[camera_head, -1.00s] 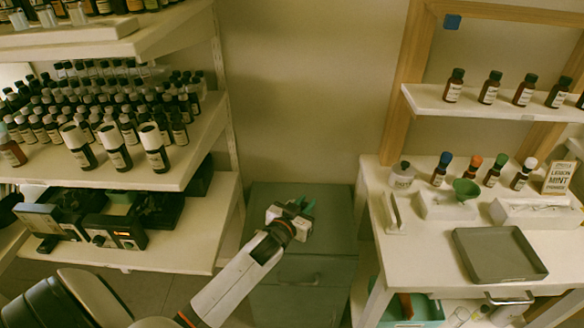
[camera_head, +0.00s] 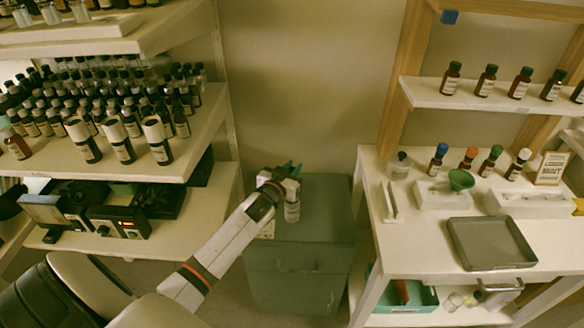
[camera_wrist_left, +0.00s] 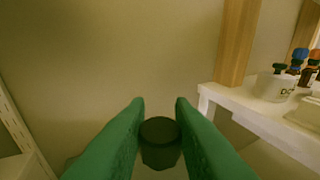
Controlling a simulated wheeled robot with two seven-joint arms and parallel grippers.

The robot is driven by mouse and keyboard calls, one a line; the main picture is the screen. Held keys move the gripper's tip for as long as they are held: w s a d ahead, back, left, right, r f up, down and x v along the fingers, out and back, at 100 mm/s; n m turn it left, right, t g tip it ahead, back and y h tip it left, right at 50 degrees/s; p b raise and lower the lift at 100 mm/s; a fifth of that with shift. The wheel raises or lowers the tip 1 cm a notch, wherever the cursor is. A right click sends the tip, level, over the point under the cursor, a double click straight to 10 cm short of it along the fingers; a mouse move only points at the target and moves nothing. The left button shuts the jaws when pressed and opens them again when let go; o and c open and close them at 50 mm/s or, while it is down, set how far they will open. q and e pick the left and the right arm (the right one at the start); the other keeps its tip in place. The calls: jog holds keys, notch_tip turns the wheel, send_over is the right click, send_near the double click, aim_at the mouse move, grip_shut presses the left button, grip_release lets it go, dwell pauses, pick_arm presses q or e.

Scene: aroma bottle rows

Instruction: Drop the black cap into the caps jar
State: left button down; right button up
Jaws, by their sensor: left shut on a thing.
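My left gripper (camera_head: 290,172) is over the grey-green cabinet, its green fingers pointing toward the back wall. In the left wrist view its fingers (camera_wrist_left: 160,130) are closed around a black cap (camera_wrist_left: 160,143), with one finger on each side. The cap is hidden in the head view. A small clear, labelled jar (camera_head: 292,211) shows just below the gripper, over the cabinet top. I cannot read its label or tell whether it is the caps jar. Another clear jar (camera_head: 399,166) with a dark top stands at the left end of the white table; it also shows in the left wrist view (camera_wrist_left: 274,86).
The cabinet (camera_head: 325,232) stands between bottle-filled shelves (camera_head: 150,100) and the white table (camera_head: 405,238). A white card (camera_head: 268,228) is beside the small jar. The table bears capped bottles (camera_head: 470,158), a green funnel (camera_head: 461,180) and a grey tray (camera_head: 505,260).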

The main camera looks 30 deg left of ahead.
pick_arm(q)
notch_tip(320, 180, down, 7)
jog(key=b, duration=0.4)
jog(key=shift+b, duration=0.4)
jog(key=shift+f, duration=0.1)
jog(key=c, duration=1.2)
grip_release()
jog(key=shift+o, duration=0.2)
jog(key=v, duration=1.2)
